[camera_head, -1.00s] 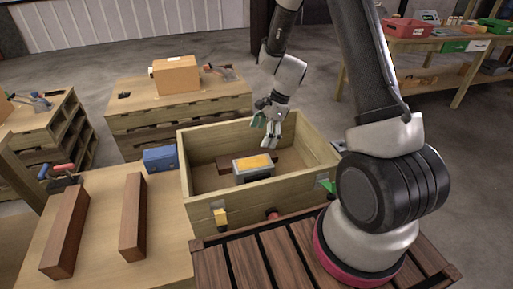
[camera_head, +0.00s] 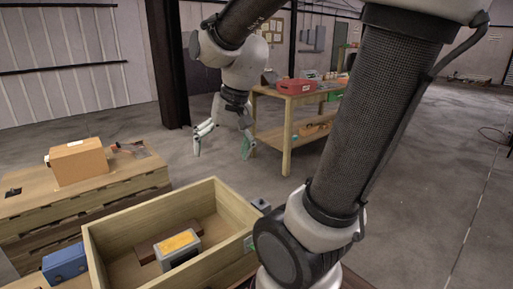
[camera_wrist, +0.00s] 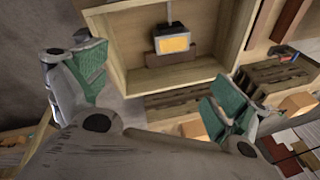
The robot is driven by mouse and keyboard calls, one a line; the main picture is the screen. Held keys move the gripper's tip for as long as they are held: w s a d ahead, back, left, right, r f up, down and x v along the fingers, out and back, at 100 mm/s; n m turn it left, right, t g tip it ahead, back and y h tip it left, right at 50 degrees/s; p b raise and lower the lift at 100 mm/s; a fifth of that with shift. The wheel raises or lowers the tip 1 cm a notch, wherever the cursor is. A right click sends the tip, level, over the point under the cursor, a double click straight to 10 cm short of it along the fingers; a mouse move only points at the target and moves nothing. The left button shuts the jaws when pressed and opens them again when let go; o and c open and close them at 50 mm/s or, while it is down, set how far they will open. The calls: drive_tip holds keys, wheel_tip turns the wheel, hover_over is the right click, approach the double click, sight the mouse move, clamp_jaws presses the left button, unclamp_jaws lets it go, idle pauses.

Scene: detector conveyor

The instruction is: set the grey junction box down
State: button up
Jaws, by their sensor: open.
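The grey junction box (camera_head: 180,248) with a yellow-orange top face sits inside the open wooden crate (camera_head: 231,200), on or against a dark brown block (camera_head: 148,252). It also shows in the wrist view (camera_wrist: 173,39), inside the crate. My gripper (camera_head: 222,146) is open and empty, raised in the air above and beyond the crate, clear of the box. In the wrist view its two green-padded fingers (camera_wrist: 155,90) are spread wide with nothing between them.
A blue box (camera_head: 65,263) stands left of the crate. A cardboard box (camera_head: 77,162) sits on a pallet stack at the left. A wooden table (camera_head: 285,93) with a red bin (camera_head: 297,86) stands behind my gripper. Open floor lies at the right.

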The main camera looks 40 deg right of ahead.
drive_tip(key=s+d+r+n+t+h, duration=0.1)
drive_tip(key=s+d+r+n, duration=0.2)
drive_tip(key=s, duration=0.6)
drive_tip(key=shift+s+d+n+t+h, duration=0.3)
drive_tip(key=shift+d+n+h, duration=0.1)
drive_tip(key=shift+n, duration=0.5)
drive_tip(key=shift+w, duration=0.1)
